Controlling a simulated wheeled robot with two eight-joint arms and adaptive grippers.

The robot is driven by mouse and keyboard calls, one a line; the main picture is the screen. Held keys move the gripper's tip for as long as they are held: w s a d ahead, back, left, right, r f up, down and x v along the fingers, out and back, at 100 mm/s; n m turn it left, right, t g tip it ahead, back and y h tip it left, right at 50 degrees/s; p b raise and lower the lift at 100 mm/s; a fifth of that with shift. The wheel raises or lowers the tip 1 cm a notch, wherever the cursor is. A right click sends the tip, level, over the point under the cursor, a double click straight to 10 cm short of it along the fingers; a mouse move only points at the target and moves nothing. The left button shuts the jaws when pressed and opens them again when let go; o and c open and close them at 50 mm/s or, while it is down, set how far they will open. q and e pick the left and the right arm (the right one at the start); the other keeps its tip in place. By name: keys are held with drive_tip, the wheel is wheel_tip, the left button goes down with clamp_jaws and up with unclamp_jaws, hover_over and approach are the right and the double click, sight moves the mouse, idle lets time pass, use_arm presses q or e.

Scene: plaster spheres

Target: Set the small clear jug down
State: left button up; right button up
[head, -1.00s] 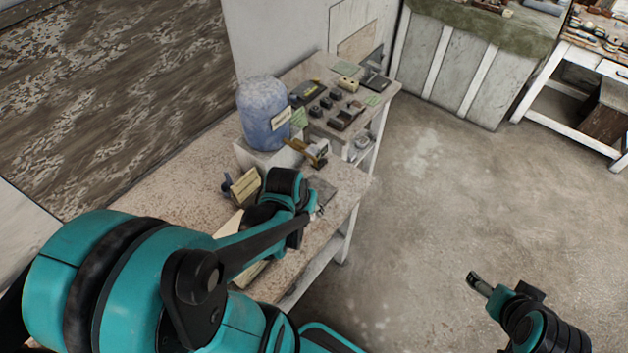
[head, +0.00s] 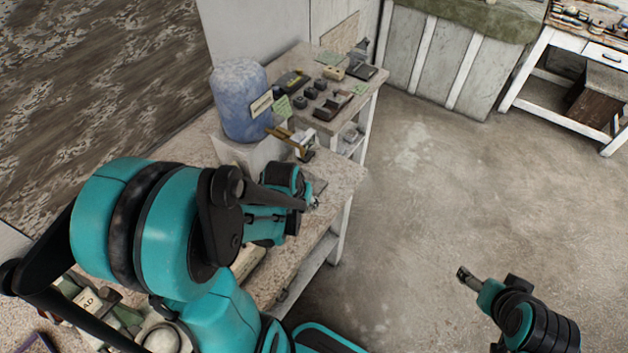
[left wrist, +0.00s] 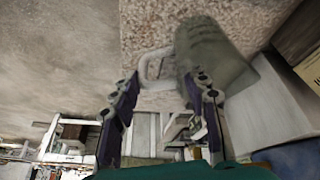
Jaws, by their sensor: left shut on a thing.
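The small clear jug (left wrist: 212,58) shows in the left wrist view as a grey-green, see-through body with a pale handle (left wrist: 155,66) on its left side. My left gripper (left wrist: 160,88) has its two fingers on either side of the handle area and is shut on the jug. The speckled bench top (left wrist: 150,20) lies behind the jug; I cannot tell if the jug touches it. In the head view my left gripper (head: 314,202) is over the bench near its right edge, and my arm hides the jug. My right gripper (head: 468,275) is over the floor, its jaws unclear.
Small dark items lie farther back. A pale box (left wrist: 262,105) is close right of the jug in the wrist view. The floor (head: 430,190) at right is open.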

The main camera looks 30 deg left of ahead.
use_arm(q)
drive_tip(key=w+f+b, duration=0.1)
drive_tip(key=w, duration=0.3)
drive_tip(key=w+a+f, duration=0.1)
drive_tip(key=w, duration=0.4)
drive_tip(key=w+a+f+b, duration=0.1)
drive_tip(key=w, duration=0.3)
drive_tip(key=shift+w+f+b, duration=0.2)
drive_tip(key=shift+f+b, duration=0.1)
drive_tip(key=shift+f, duration=0.1)
drive_tip(key=shift+r, duration=0.1)
drive_tip(key=o, duration=1.4)
